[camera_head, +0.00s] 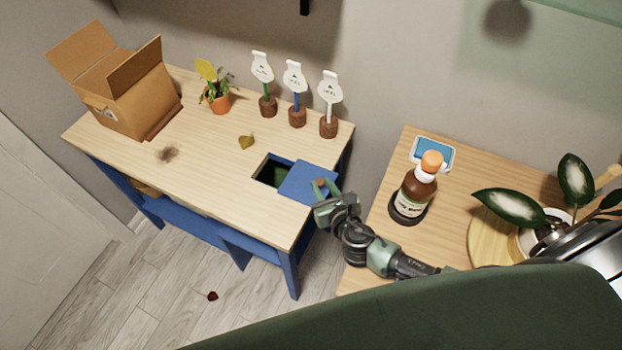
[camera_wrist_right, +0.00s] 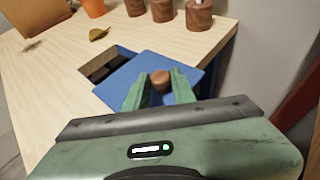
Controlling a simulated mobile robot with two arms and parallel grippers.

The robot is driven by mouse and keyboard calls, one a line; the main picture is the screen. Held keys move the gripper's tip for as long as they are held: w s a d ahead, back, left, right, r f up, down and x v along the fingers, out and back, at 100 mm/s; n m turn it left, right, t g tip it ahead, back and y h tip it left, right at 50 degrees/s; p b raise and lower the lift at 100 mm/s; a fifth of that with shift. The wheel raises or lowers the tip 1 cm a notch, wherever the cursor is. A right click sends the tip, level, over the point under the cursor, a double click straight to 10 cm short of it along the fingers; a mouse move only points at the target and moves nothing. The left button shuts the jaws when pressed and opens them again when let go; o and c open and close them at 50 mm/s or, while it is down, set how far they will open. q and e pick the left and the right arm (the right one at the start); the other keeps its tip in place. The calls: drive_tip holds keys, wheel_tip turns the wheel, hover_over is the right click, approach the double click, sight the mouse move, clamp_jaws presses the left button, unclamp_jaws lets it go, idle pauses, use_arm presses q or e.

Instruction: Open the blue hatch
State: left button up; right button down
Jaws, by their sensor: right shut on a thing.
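The blue hatch (camera_head: 306,184) is a flat blue panel on the wooden table's top, beside a dark square opening (camera_head: 272,173). The panel lies to the right of the opening and leaves much of it uncovered. In the right wrist view the hatch (camera_wrist_right: 180,72) also shows, with a small brown knob (camera_wrist_right: 161,79) on it. My right gripper (camera_head: 322,185) is over the panel, its green fingers (camera_wrist_right: 160,90) shut on the knob. My left gripper is in neither view.
The table (camera_head: 215,165) holds an open cardboard box (camera_head: 125,95), a small potted plant (camera_head: 217,97), several tags on brown bases and a dry leaf (camera_head: 246,142). A second table (camera_head: 440,190) at right bears a brown bottle (camera_head: 415,190) and a large-leaved plant (camera_head: 510,208).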

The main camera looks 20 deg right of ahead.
drive_tip(key=shift+w+a, duration=0.15)
drive_tip(key=shift+a, duration=0.1)
drive_tip(key=c, duration=1.2)
unclamp_jaws()
drive_tip(key=shift+d, duration=0.1)
wheel_tip(320, 180, up, 20)
drive_tip(key=p, duration=0.2)
drive_tip(key=shift+p, duration=0.4)
